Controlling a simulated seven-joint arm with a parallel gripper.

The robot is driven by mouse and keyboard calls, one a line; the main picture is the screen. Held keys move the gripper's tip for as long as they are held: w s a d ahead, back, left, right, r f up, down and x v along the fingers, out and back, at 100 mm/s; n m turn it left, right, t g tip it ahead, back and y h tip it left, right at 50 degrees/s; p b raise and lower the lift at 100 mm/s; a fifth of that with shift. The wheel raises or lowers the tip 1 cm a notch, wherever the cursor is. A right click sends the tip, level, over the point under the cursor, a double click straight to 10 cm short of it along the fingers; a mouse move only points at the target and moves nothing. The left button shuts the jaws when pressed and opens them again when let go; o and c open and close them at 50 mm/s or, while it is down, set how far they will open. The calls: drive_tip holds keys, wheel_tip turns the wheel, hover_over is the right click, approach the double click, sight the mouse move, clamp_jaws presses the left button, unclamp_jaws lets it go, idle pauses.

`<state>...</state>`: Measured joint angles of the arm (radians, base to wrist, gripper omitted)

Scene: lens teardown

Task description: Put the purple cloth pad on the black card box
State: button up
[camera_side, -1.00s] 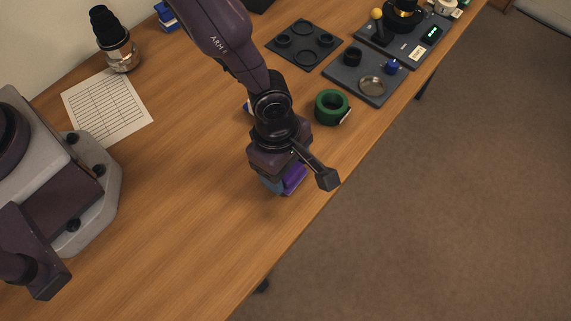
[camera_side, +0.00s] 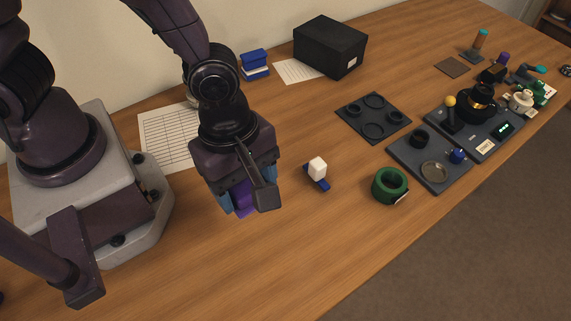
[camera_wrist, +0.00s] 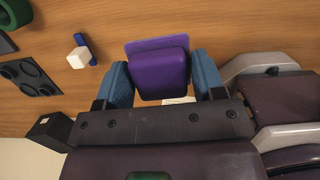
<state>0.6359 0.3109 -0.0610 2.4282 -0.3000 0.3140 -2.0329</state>
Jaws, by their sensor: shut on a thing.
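My gripper (camera_side: 246,199) is shut on the purple cloth pad (camera_side: 242,196), which shows between its blue fingers. In the wrist view the pad (camera_wrist: 160,74) sits between the two fingertips (camera_wrist: 163,80), with a flat, textured purple edge behind its cushion-like body. In the side view my gripper hides most of the pad, which appears to be held above the table. The black card box (camera_side: 330,46) stands at the back of the table, up and right of my gripper and well apart from it. Its top looks flat and bare, with a small white label on one side.
A white block (camera_side: 317,167) with a blue base stands right of my gripper. A green ring (camera_side: 390,185), a dark tray with round recesses (camera_side: 373,134) and grey part trays (camera_side: 431,173) lie farther right. A blue stack (camera_side: 254,64) stands left of the box. Front table is clear.

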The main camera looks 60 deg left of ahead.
drive_tip(key=shift+s+a+r, duration=0.1)
drive_tip(key=shift+a, duration=0.2)
drive_tip(key=w+a+r+n+t, duration=0.1)
drive_tip(key=w+a+r+n, duration=0.25)
drive_tip(key=w+a, duration=0.5)
drive_tip(key=w+a+r+n+y, duration=0.1)
drive_tip(key=w+a+r+n, duration=0.3)
drive_tip(key=w+a, duration=0.5)
drive_tip(key=w+a+r+n+t, duration=0.1)
drive_tip(key=w+a+r+n, duration=0.1)
drive_tip(key=w+a+n, duration=0.6)
drive_tip(key=m, duration=0.3)
hover_over(339, 46)
drive_tip(key=f, duration=0.9)
drive_tip(key=shift+s+a+f, duration=0.15)
drive_tip(key=shift+s+f, duration=0.1)
drive_tip(key=shift+s, duration=0.1)
drive_tip(key=shift+w+f+n, duration=0.2)
drive_tip(key=shift+f+n, duration=0.05)
drive_tip(key=shift+f, duration=1.65)
